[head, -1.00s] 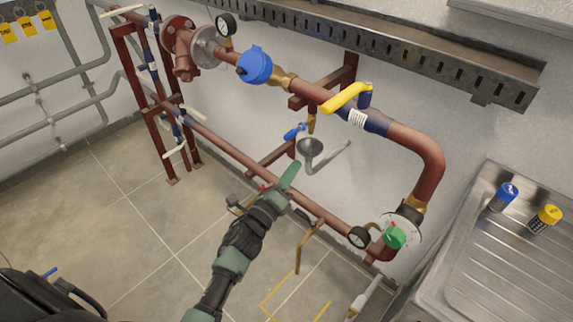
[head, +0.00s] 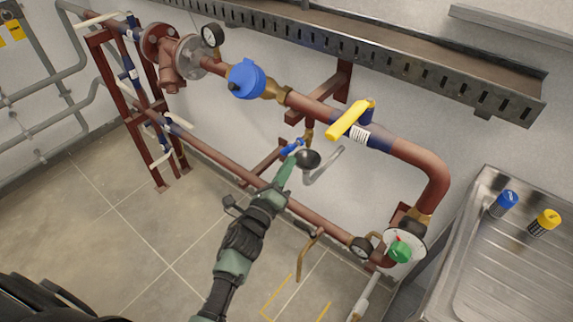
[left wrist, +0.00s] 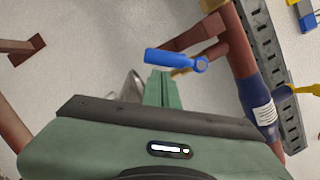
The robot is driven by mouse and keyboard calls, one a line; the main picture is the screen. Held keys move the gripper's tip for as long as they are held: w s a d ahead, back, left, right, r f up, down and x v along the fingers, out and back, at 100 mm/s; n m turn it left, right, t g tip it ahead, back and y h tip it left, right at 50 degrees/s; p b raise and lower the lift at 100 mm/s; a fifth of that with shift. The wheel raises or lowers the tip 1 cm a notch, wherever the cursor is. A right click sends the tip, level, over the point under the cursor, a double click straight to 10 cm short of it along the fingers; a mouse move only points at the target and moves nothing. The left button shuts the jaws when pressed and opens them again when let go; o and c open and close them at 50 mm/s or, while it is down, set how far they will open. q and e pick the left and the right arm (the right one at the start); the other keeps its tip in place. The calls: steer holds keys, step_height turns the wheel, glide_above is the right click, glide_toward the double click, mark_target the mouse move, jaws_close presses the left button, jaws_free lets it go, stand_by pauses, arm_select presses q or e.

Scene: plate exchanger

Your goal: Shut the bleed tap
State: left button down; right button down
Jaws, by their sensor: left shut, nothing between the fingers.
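The bleed tap is a small valve with a blue lever (head: 291,147) on a short branch below the upper red pipe, above a grey funnel (head: 308,160). In the left wrist view the blue lever (left wrist: 172,60) lies nearly level, pointing left from its pivot. My left gripper (head: 289,163) is shut and empty, its green fingertips just below the lever and beside the funnel. In the left wrist view the fingers (left wrist: 161,88) end close to the lever; I cannot tell whether they touch it. The funnel is partly hidden behind the gripper there. My right gripper is not in view.
A yellow lever (head: 350,120) and a blue round device (head: 246,79) sit on the upper pipe. The lower red pipe (head: 222,165) runs behind my left arm. A metal cable tray (head: 400,70) crosses above. A steel sink (head: 490,270) stands at right.

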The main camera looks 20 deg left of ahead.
arm_select(q)
steer(key=shift+f, duration=0.1)
steer(key=shift+w+a+m+b, duration=0.1)
steer(key=shift+a+m+b, duration=0.1)
steer(key=shift+m+b, duration=0.25)
